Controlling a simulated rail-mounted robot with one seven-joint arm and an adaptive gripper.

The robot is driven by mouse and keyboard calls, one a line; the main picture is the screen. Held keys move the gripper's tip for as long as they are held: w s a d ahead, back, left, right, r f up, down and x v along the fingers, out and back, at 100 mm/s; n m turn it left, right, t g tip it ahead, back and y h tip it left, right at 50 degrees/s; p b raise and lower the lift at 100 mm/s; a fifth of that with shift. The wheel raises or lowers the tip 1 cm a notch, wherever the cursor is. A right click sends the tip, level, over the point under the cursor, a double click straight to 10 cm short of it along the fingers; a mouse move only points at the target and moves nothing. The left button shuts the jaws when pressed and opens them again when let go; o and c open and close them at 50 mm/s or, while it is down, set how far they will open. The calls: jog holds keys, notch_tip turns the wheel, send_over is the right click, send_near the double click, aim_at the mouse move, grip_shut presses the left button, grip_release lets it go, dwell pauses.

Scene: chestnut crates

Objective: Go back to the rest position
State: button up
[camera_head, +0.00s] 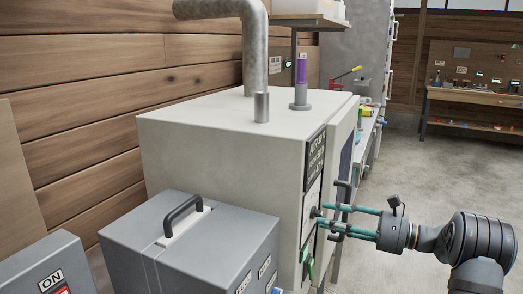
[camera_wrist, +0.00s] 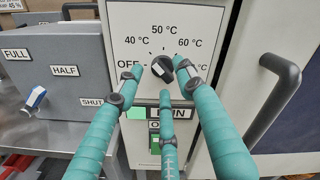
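My gripper (camera_wrist: 167,78) has three long teal fingers; it also shows in the head view (camera_head: 320,214). Its fingertips are apart at the front of the pale cabinet (camera_head: 215,125). In the wrist view they surround a black dial knob (camera_wrist: 161,69), one tip at each side and one below. The lower tip looks clear of the knob; I cannot tell whether the side tips touch it. The dial's marks run from OFF through 40, 50 and 60 °C. Its setting is unclear, and the fingers cover part of the panel.
A dark door handle (camera_wrist: 275,98) juts out right of the dial. A grey box (camera_wrist: 55,75) with FULL, HALF and SHUT labels and a blue-tipped lever (camera_wrist: 36,97) stands left. A green switch (camera_wrist: 154,145) sits below the dial. Open floor (camera_head: 430,170) lies to the right.

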jog(key=shift+x, duration=0.85)
